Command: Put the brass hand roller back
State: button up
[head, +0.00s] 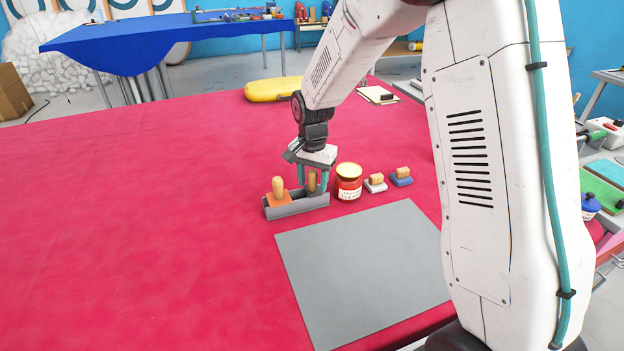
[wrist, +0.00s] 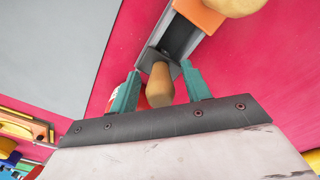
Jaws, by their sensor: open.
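A long grey rack (head: 300,208) stands on the red cloth and also shows in the wrist view (wrist: 182,38). Its left part holds an orange tool (head: 278,199) with an upright wooden knob. A wooden handle (wrist: 158,86) stands upright in its right part; the head of this tool is mostly hidden, so I cannot tell whether it is the brass hand roller. My gripper (head: 312,184) points down over the right part of the rack. In the wrist view its open teal fingers (wrist: 160,80) are on either side of the handle, with gaps visible.
A flat grey sheet (head: 362,270) lies in front. The cloth (head: 130,230) at left is clear.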

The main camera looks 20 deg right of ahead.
notch_tip(320, 180, up, 13)
jog(key=s+d+r+n, duration=0.15)
jog(key=s+r, duration=0.25)
jog(key=s, duration=0.5)
jog(key=s+d+r+n, duration=0.1)
jog(key=s+r+n, duration=0.3)
jog(key=s, duration=0.5)
jog(key=s+f+n+t, duration=0.1)
jog(key=s+n, duration=0.2)
jog(key=s, duration=1.4)
jog(key=shift+d+f, duration=0.25)
jog(key=shift+n, duration=0.25)
